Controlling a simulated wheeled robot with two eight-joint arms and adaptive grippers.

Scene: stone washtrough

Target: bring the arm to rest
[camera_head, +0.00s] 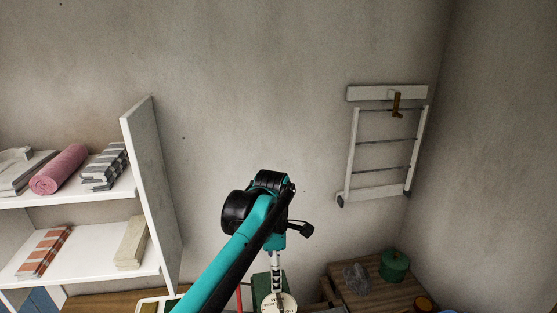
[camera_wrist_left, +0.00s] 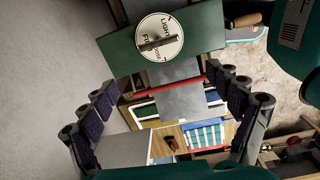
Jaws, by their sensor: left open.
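My left arm (camera_head: 238,243) rises from the bottom middle in the head view, teal and black, and bends at a dark joint in front of the bare wall. In the left wrist view my left gripper (camera_wrist_left: 160,79) is open, its dark padded fingers spread to left and right with nothing between them. Beyond the fingers are a green box (camera_wrist_left: 118,52) with a round white dial (camera_wrist_left: 160,37) and a grey panel (camera_wrist_left: 180,100). In the head view the gripper's fingers cannot be made out. My right gripper is in neither view.
A white shelf (camera_head: 152,185) with a pink roll (camera_head: 58,169) and folded cloths stands left. A wooden surface (camera_head: 378,292) at lower right holds a green pot (camera_head: 394,265) and a grey lump (camera_head: 357,278).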

